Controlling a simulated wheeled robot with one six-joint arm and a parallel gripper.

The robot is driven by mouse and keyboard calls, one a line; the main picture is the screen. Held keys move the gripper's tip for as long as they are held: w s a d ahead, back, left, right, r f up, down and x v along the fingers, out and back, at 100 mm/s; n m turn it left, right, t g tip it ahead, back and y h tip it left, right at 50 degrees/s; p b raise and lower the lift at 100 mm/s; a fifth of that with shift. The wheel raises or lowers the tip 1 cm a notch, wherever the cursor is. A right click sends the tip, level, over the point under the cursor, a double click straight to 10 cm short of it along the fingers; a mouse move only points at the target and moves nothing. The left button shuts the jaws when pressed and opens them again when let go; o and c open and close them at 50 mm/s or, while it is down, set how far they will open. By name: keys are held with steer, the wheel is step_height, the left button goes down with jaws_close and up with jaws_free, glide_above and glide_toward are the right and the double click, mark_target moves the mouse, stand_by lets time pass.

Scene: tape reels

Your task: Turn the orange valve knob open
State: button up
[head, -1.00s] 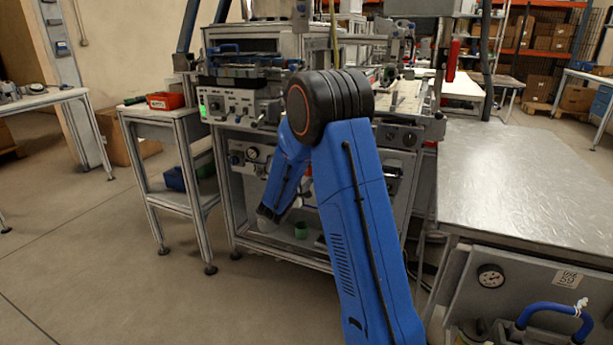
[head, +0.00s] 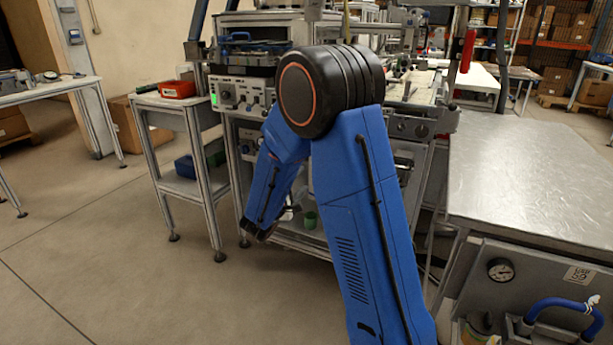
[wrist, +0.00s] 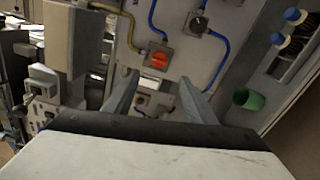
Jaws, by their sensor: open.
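The orange valve knob (wrist: 159,60) shows in the wrist view, upper middle, on a square grey mount on the machine's panel. A brass-coloured pipe and a blue hose run to the mount. My gripper (wrist: 156,85) points toward the panel with its two grey fingers spread apart and nothing between them. The knob appears beyond the fingertips and apart from them. In the head view my blue arm stands in front of the machine and covers much of its lower front; I cannot make out the orange knob there.
A black knob (wrist: 197,23) with blue hoses sits right of the orange one. A green cup (wrist: 248,98) stands further right. In the head view, a metal-topped bench (head: 530,170) is close on the right and a small side table (head: 165,101) stands left of the machine.

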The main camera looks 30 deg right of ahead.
steer(key=v, duration=0.3)
stand_by(0.5)
steer(key=s+d+r+m+g+y, duration=0.1)
steer(key=s+d+m+g, duration=0.15)
steer(key=s, duration=0.65)
steer(key=s+d+r+m+g+y, duration=0.15)
steer(key=s+g, duration=0.25)
steer(key=s, duration=0.4)
steer(key=s+d+r+m+g+y, duration=0.1)
steer(key=s+d+r+m+g, duration=0.15)
steer(key=s, duration=0.65)
steer(key=s+a+m+t+y, duration=0.2)
steer(key=s+a+y, duration=0.8)
steer(key=s+a, duration=0.5)
steer(key=shift+s+m+t+y, duration=0.2)
steer(key=shift+m+t+y, duration=0.2)
steer(key=shift+m, duration=0.15)
steer(key=shift+f, duration=0.1)
